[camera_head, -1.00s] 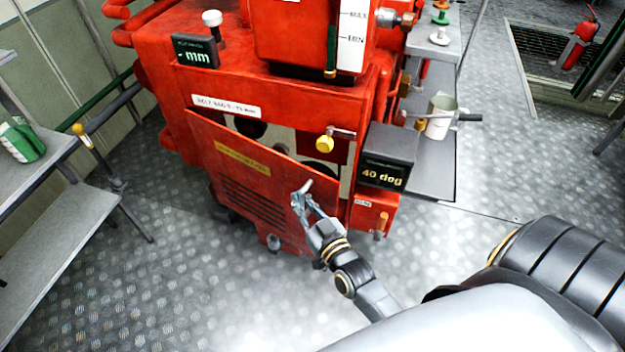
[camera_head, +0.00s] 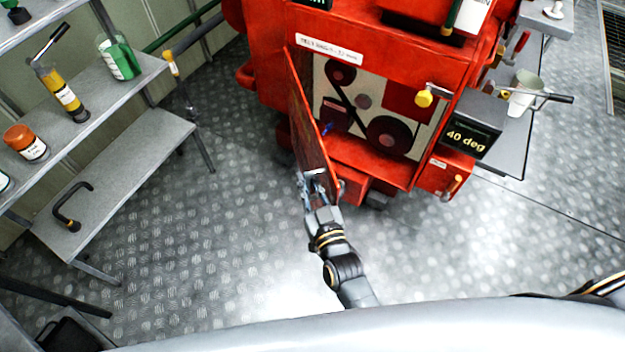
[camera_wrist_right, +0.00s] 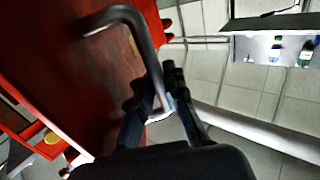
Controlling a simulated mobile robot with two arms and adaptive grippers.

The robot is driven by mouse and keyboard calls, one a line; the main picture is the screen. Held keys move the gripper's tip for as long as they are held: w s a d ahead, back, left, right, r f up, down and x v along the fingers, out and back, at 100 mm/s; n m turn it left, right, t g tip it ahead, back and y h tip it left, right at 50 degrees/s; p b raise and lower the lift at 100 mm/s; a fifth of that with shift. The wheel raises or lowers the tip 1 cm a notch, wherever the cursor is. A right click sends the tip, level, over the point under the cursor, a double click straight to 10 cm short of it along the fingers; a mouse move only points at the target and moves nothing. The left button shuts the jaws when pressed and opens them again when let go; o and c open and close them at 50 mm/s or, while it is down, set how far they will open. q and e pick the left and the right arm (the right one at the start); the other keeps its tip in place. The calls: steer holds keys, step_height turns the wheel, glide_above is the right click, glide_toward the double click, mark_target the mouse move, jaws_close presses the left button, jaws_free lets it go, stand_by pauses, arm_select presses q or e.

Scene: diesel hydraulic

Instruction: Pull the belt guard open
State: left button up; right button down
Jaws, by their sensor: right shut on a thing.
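The belt guard (camera_head: 308,125) is a red panel hinged at its left edge on the red machine. In the head view it stands swung well out, nearly edge-on. Behind it the opening shows the belt (camera_head: 345,98) and dark pulleys (camera_head: 388,137). My right gripper (camera_head: 314,183) is at the guard's free edge, shut on its handle. In the right wrist view the grey bent handle (camera_wrist_right: 140,35) runs from the red guard face to between the fingers (camera_wrist_right: 163,105). My left gripper is not in view.
A grey shelf unit (camera_head: 150,135) with bottles and a jar stands at the left. A "40 deg" display box (camera_head: 475,128) and a yellow knob (camera_head: 424,98) sit right of the opening. The metal floor (camera_head: 200,230) between shelf and guard is clear.

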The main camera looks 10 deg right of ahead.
steer(key=c, duration=1.8)
jaws_free()
steer(key=shift+s+f, duration=0.2)
steer(key=shift+f, duration=0.15)
steer(key=shift+o, duration=0.6)
steer(key=shift+r, duration=0.25)
steer(key=s+d, duration=0.2)
steer(key=s, duration=1)
